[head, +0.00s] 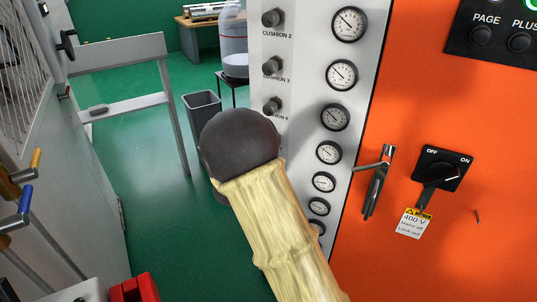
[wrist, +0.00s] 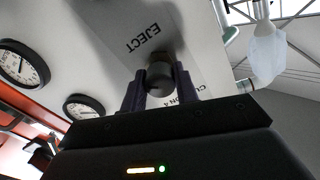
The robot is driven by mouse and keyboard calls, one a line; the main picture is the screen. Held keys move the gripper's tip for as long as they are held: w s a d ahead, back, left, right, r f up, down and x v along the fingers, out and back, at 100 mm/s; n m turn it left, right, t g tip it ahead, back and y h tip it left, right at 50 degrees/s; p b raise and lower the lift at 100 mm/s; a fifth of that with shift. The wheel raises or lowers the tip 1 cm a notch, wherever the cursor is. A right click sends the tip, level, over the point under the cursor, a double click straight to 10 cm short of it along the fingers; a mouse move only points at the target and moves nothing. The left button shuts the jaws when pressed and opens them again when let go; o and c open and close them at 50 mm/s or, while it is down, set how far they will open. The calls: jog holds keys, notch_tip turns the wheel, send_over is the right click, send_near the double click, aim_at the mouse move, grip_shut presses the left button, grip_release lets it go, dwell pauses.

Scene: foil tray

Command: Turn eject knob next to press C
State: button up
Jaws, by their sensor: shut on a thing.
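The eject knob (wrist: 160,73), dark and round, sits on the pale panel in the wrist view, beside the printed word EJECT. My gripper (wrist: 159,88) has one dark finger on each side of this knob and is shut on it. In the head view my arm, in a yellow sleeve with a dark rounded end, covers the eject knob and my fingers. Cushion knobs stand in a column above that spot: cushion 2 (head: 272,18), cushion 3 (head: 272,66) and cushion 4 (head: 272,105). No press C label is readable.
Several round gauges (head: 340,75) line the panel's right side. An orange cabinet (head: 420,100) carries a metal handle (head: 377,182) and an OFF/ON switch (head: 440,172). A grey bin (head: 203,104) and a grey frame (head: 125,105) stand on green floor at left.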

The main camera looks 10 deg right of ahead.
jog(key=m+b, duration=0.1)
jog(key=f+m+b, duration=0.1)
jog(key=m+b, duration=0.2)
jog(key=b, duration=0.1)
jog(key=m+b, duration=0.2)
jog(key=shift+r, duration=0.3)
jog(key=shift+m, duration=0.3)
jog(key=o, duration=1)
jog(key=shift+r, duration=0.1)
jog(key=v, duration=1.7)
jog(key=shift+s+a+r+p, duration=0.1)
jog(key=shift+s+p, duration=0.1)
jog(key=shift+p, duration=0.2)
dwell(0.7)
